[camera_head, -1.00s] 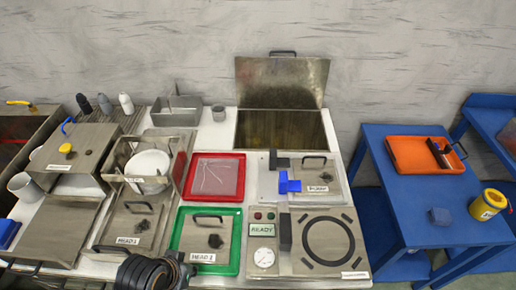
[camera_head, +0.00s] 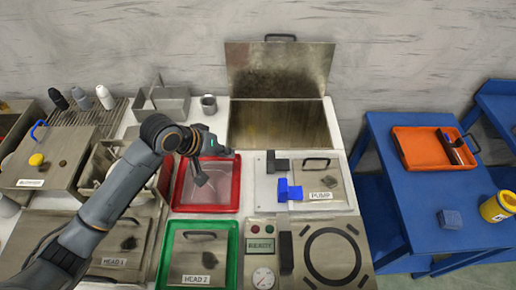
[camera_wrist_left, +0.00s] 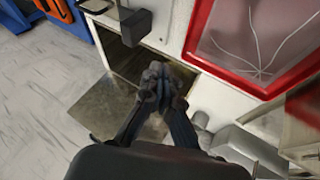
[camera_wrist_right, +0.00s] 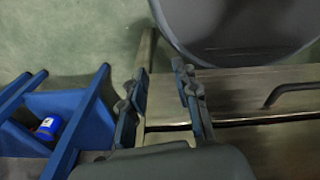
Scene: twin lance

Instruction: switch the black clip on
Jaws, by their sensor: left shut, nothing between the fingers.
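Two dark clip-like blocks show in the head view: one dark block (camera_head: 277,166) at the top left of the PUMP plate (camera_head: 335,180), and a taller dark block (camera_head: 286,253) beside the READY panel (camera_head: 261,246). I cannot tell which is the black clip. A blue clamp (camera_head: 289,190) sits just below the first block. A dark block (camera_wrist_left: 135,28) also shows in the left wrist view. My right gripper (camera_wrist_right: 160,95) is open and empty, in the right wrist view only.
An open steel basin (camera_head: 280,124) with a raised lid (camera_head: 278,68) is at the back. A green tray (camera_head: 235,225) lies in front of the red tray. A blue table (camera_head: 415,215) with an orange tray (camera_head: 410,165) stands on the right.

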